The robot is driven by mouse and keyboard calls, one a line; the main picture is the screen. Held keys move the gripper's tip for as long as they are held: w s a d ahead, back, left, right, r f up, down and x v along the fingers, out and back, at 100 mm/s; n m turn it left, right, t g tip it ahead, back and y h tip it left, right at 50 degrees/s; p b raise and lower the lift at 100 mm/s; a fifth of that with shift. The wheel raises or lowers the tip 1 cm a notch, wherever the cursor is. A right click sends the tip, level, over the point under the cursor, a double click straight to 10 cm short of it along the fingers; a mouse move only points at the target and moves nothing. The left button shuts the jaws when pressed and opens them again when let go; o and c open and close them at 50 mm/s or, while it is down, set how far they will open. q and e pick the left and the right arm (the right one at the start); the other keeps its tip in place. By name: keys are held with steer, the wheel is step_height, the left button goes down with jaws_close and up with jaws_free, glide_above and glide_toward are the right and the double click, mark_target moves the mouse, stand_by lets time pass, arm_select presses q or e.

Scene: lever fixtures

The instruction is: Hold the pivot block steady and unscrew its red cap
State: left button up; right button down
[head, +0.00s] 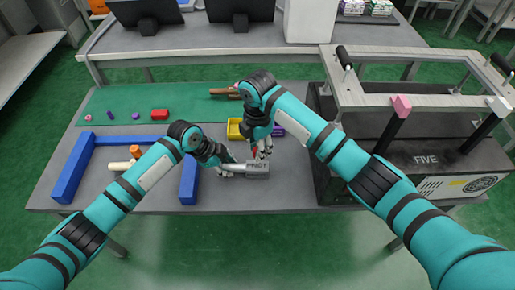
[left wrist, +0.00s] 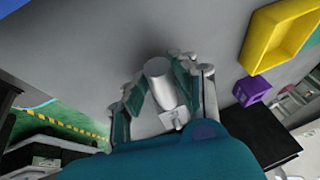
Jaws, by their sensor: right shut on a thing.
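The grey pivot block (head: 258,168) lies near the front middle of the table, with dark lettering on its side. A pale grey bar runs left from it. My left gripper (head: 228,168) is at that bar. In the left wrist view, its teal fingers (left wrist: 158,95) stand on both sides of a grey cylinder (left wrist: 158,72); I cannot tell whether they press on it. My right gripper (head: 261,150) points down just above the block and is shut on the red cap (head: 254,152), which its fingers partly hide.
A blue frame (head: 72,165) with an orange-and-cream piece (head: 122,165) is at left. Behind the block are a yellow tray (head: 235,129) and a purple block (head: 278,131). A green mat (head: 185,103) holds small parts. A large dark machine (head: 430,160) stands at right.

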arm_select(q)
steer(key=o, duration=0.5)
steer(key=shift+c, duration=0.2)
